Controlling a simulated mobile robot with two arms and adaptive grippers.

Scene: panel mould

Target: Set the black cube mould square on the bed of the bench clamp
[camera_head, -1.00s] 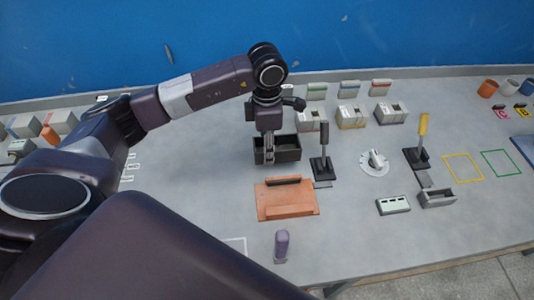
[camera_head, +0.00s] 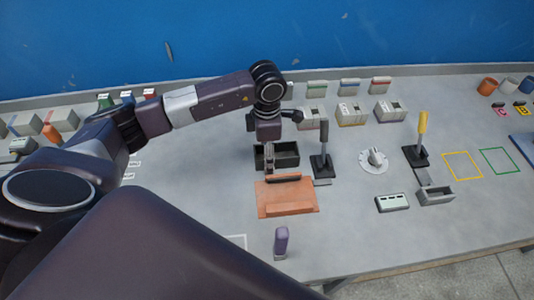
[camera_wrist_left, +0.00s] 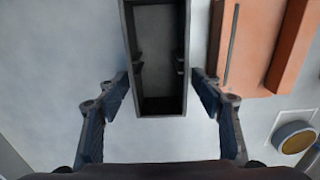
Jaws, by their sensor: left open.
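The black mould (camera_head: 288,163) is a dark open box standing on the bench; in the left wrist view (camera_wrist_left: 158,108) it is long and empty, with small ribs inside. My left gripper (camera_wrist_left: 160,85) is open, its fingers apart on either side of the mould's near end, with gaps to both walls. In the head view one finger shows in front of the box. An orange board (camera_head: 285,205) with a dark bar lies just in front. A black-handled lever device (camera_head: 321,158) stands right of the mould. I cannot tell which of these is the bench clamp. My right gripper is out of view.
A yellow-handled lever device (camera_head: 420,150), a grey tray (camera_head: 436,197), a white dial (camera_head: 374,160) and a pale block (camera_head: 392,203) stand to the right. A purple upright piece (camera_head: 281,243) stands in front of the board. Several boxes line the back.

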